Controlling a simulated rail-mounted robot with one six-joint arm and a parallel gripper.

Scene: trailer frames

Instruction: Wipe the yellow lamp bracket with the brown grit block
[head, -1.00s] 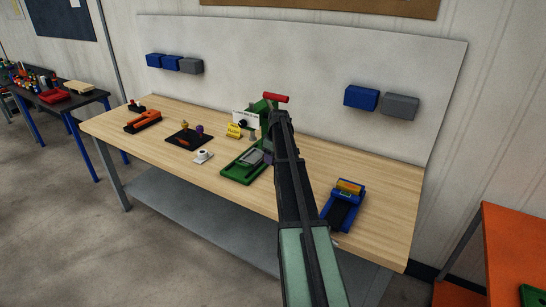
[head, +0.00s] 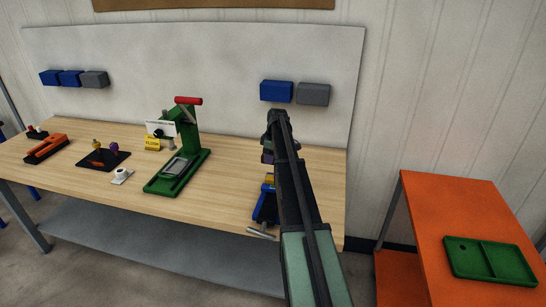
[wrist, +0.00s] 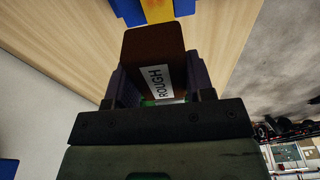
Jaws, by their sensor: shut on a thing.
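The brown grit block (wrist: 153,48) is between my gripper's fingers in the wrist view, with a white label reading ROUGH. My gripper (wrist: 155,72) is shut on it. In the head view my gripper (head: 267,155) is mostly hidden by my arm, above the right end of the bench. The yellow lamp bracket (wrist: 157,11) shows at the top edge of the wrist view, between blue vise jaws, ahead of the block and apart from it in the picture. In the head view only a bit of the bracket (head: 270,178) shows beside my arm, in the blue vise (head: 264,205).
A green press (head: 185,150) with a red handle stands left on the wooden bench (head: 225,205). A yellow sign, white cup, black mat and orange tool lie further left. Blue and grey bins hang on the back panel. An orange table (head: 430,215) with a green tray (head: 490,262) stands right.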

